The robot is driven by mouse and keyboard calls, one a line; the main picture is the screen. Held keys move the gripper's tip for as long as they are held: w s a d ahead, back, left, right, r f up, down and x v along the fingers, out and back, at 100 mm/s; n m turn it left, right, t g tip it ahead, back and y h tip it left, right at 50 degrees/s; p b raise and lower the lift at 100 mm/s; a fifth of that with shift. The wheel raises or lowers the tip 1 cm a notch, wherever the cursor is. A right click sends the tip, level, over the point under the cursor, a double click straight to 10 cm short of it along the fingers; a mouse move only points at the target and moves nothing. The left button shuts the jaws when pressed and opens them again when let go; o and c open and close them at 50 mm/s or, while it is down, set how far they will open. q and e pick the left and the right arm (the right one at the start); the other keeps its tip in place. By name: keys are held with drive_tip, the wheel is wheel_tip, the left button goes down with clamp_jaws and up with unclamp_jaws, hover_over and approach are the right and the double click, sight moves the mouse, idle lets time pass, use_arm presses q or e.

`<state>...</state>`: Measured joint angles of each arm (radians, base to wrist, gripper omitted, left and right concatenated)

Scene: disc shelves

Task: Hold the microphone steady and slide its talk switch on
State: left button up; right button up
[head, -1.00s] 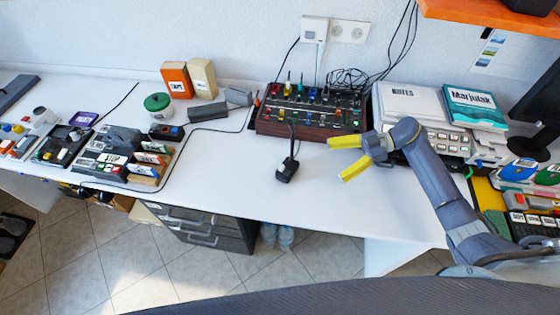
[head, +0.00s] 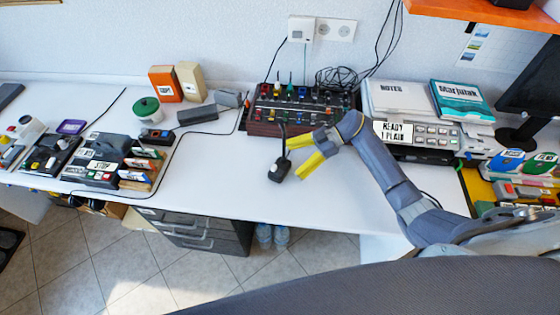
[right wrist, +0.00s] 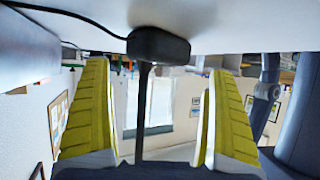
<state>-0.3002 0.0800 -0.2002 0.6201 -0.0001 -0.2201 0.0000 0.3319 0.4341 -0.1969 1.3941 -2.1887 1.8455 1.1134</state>
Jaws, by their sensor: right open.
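The microphone (head: 278,170) is black, with a dark base on the white desk and a thin stem rising toward the mixer. My right gripper (head: 294,159) is open, its two yellow fingers pointing left at the microphone, close beside it. In the right wrist view the microphone base (right wrist: 158,45) appears upside down beyond the fingertips, and its thin stem runs between the open yellow fingers (right wrist: 158,80). Neither finger visibly touches it. The talk switch cannot be made out. My left gripper is not in view.
A mixer (head: 300,127) with coloured knobs stands behind the microphone. A device labelled READY (head: 418,138) and books (head: 462,102) are to the right. The desk's front middle is clear.

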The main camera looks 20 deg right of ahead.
sight(282, 166)
drive_tip(key=shift+x, duration=2.25)
drive_tip(key=shift+a, duration=0.1)
drive_tip(key=shift+c, duration=0.5)
